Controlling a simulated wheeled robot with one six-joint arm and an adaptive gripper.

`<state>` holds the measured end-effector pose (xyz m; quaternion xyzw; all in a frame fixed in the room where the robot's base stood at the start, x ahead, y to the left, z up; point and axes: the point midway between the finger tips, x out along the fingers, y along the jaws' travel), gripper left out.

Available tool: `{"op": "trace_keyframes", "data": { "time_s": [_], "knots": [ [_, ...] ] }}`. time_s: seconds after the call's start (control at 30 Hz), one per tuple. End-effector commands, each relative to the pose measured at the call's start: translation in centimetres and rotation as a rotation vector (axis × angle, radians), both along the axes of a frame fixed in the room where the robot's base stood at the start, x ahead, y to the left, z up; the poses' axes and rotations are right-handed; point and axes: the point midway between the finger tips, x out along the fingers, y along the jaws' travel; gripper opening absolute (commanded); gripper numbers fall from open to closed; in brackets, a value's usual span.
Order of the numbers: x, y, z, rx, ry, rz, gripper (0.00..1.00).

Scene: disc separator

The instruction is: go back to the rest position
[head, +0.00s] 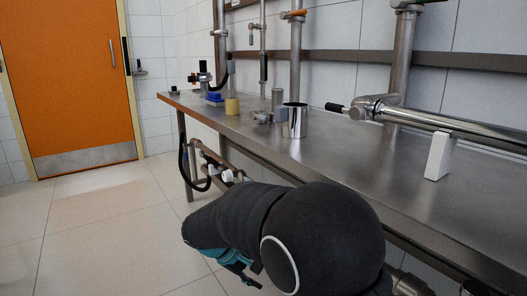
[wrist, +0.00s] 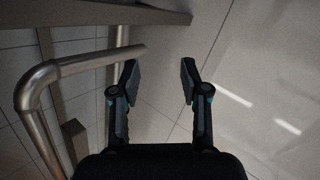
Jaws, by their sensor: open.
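My gripper (wrist: 160,78) is open and empty in the wrist view, its two dark fingers spread apart above the tiled floor. In the head view my dark arm fills the lower middle, in front of the steel bench, and hides part of the bench's underside. The fingers cannot be made out clearly in the head view.
A steel pipe (wrist: 85,62) runs left of my fingers. The tiled floor (head: 100,225) is clear toward the orange door (head: 70,75).

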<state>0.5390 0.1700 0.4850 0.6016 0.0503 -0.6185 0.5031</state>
Motion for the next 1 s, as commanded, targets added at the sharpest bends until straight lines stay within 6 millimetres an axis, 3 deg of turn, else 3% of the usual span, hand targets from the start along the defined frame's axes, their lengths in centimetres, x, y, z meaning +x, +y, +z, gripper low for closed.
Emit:
{"op": "trace_keyframes", "data": {
  "time_s": [0.1, 0.5, 1.0],
  "knots": [
    [-3.4, -2.5, 2.2, 0.136, 0.021, -0.073, 0.45],
    [-13.4, -8.0, 7.9, 0.532, -0.036, -0.319, 0.45],
    [-23.0, -14.0, 15.0, 0.829, -0.299, -0.581, 0.45]
  ]
}}
